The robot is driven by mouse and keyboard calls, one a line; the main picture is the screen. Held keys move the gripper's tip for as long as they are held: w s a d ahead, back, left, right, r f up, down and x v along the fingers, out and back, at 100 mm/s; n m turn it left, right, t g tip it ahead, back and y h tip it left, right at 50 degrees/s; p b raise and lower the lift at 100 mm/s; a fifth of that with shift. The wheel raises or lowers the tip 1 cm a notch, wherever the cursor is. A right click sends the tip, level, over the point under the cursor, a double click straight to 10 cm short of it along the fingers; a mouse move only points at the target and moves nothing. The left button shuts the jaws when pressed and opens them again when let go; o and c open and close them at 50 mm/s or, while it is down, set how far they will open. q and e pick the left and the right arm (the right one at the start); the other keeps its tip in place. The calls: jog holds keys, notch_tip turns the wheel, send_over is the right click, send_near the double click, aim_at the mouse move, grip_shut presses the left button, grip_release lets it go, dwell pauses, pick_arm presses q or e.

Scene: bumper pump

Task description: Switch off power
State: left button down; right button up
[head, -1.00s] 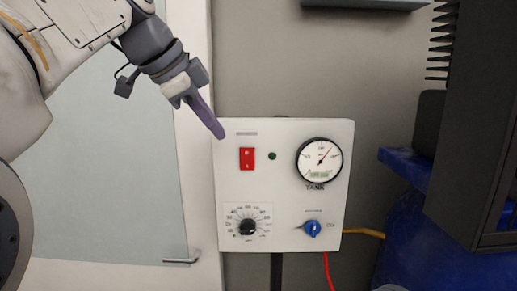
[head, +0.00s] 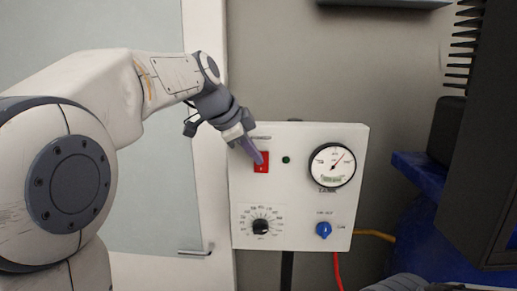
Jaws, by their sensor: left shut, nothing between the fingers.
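My left gripper (head: 258,156) is shut and empty, pointing down and to the right. Its fingertips overlap the upper part of the red switch, hiding some of it. I cannot tell whether they touch it or which way the rocker is tipped. My right gripper's fingers are not in view.
The panel also has a small dark green lamp (head: 286,160), a round gauge (head: 332,165), a black dial (head: 260,227) and a blue knob (head: 323,230). A blue tank (head: 405,235) and a dark finned unit (head: 485,130) stand at the right.

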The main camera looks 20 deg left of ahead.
pick_arm(q)
jog(key=shift+w+a, duration=0.1)
jog(key=shift+w, duration=0.2)
jog(key=shift+r, duration=0.15)
jog(key=shift+r+p, duration=0.6)
jog(key=shift+r, duration=0.1)
jog(key=shift+s, duration=0.1)
